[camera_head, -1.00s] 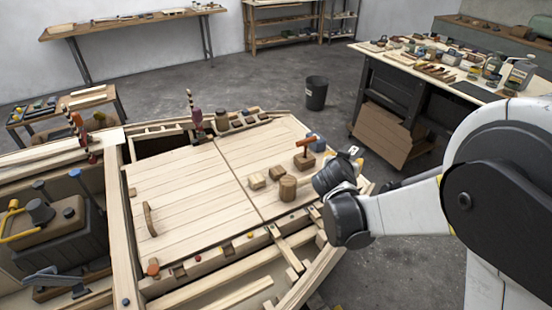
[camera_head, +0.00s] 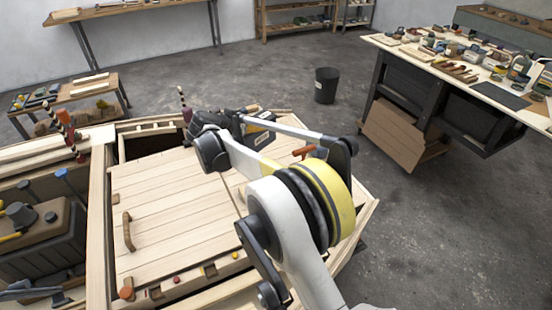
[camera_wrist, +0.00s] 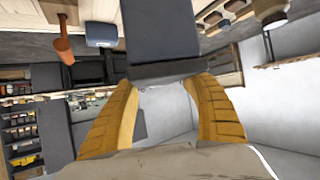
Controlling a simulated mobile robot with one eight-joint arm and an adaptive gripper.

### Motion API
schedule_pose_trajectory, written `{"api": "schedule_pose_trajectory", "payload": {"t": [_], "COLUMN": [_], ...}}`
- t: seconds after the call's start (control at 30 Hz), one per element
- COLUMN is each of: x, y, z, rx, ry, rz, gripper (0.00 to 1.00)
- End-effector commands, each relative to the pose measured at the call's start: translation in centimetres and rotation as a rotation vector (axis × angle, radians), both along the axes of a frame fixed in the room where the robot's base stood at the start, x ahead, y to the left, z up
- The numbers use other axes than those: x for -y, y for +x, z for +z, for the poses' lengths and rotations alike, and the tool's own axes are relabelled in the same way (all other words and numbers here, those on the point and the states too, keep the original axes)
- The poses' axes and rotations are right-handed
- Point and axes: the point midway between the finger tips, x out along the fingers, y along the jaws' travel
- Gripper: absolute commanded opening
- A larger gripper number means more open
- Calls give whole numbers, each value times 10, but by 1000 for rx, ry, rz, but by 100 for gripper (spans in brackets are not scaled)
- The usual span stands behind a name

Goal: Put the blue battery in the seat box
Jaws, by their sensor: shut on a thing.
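My gripper (camera_wrist: 165,80) has its yellow fingers shut on a dark blue-grey block (camera_wrist: 160,38) in the wrist view. The block looks slate rather than clear blue; I cannot be sure it is the blue battery. In the head view my gripper (camera_head: 252,125) is above the far part of the pale plank deck (camera_head: 165,195), largely hidden by my arm. A dark open compartment (camera_head: 150,146) lies beyond the deck at the left; I cannot tell whether it is the seat box. A separate blue-grey object (camera_wrist: 102,34) shows in the wrist view.
An orange-handled tool (camera_wrist: 64,45) is near the blue-grey object. A wooden handle (camera_head: 128,232) is on the deck. Striped posts (camera_head: 183,102) rise along the hull. A black bin (camera_head: 326,85) and a cluttered workbench (camera_head: 470,75) stand beyond open floor.

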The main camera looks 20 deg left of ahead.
Motion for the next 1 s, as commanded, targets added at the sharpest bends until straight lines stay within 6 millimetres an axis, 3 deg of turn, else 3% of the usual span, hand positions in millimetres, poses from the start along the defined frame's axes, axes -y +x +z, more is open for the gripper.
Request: {"api": "schedule_pose_trajectory", "payload": {"t": [0.13, 0.73, 1.0], "x": [-1, 0, 0], "y": [0, 0, 0], "z": [-10, -98, -100], "rx": [1, 1, 0], "ry": [0, 0, 0], "rz": [1, 1, 1], "gripper": [17, 17, 17]}}
